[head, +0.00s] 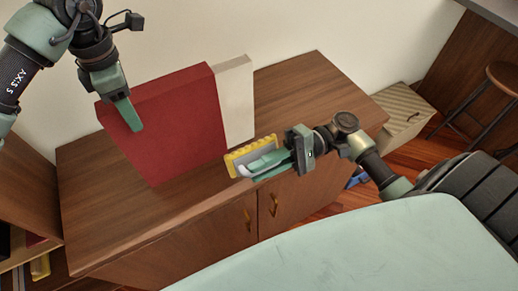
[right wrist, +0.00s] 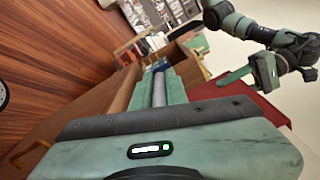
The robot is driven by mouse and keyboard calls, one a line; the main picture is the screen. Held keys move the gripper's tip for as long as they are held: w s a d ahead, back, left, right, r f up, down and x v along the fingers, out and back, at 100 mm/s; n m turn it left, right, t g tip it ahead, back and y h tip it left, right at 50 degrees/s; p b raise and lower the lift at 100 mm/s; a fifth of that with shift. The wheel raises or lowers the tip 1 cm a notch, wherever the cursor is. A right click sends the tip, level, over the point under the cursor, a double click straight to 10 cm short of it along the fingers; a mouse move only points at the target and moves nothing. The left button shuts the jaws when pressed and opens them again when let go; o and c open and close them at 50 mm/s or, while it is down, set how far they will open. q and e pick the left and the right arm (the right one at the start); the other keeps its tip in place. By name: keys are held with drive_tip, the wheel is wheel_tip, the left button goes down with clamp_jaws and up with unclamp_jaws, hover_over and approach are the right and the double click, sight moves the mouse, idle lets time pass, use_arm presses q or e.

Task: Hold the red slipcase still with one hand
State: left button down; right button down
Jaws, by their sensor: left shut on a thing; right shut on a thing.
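The red slipcase (head: 170,125) stands upright on the wooden cabinet top. My left gripper (head: 122,108) is shut on its upper left edge, one green finger lying over the front face. The far finger is hidden. My right gripper (head: 262,163) is shut on a yellow object (head: 238,158) with a notched edge, held in front of the slipcase's lower right side. In the right wrist view, part of the red slipcase (right wrist: 243,94) shows beside my left gripper (right wrist: 262,70); the yellow object cannot be made out there.
A cream upright block (head: 236,100) stands against the slipcase's right side. The cabinet top (head: 300,85) is bare to the right and at the front left. A striped box (head: 405,110) and a stool (head: 500,78) stand further right. A shelf with books (head: 35,260) is at lower left.

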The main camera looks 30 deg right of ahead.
drive_tip(key=r+m, duration=0.3)
drive_tip(key=m, duration=0.1)
drive_tip(key=r+m, duration=0.4)
drive_tip(key=d+r+m, duration=0.1)
drive_tip(key=r+m, duration=0.2)
drive_tip(key=m, duration=0.1)
drive_tip(key=shift+r+m, duration=0.3)
drive_tip(key=shift+r, duration=0.05)
use_arm(q)
drive_tip(key=shift+s+f, duration=0.1)
drive_tip(key=shift+f, duration=0.2)
use_arm(e)
drive_tip(key=shift+r+m, duration=0.4)
drive_tip(key=shift+m, duration=0.1)
use_arm(q)
drive_tip(key=c, duration=0.6)
unclamp_jaws()
drive_tip(key=shift+r, duration=0.1)
drive_tip(key=shift+w, duration=0.2)
use_arm(e)
drive_tip(key=shift+w, duration=0.1)
use_arm(q)
drive_tip(key=shift+r, duration=0.15)
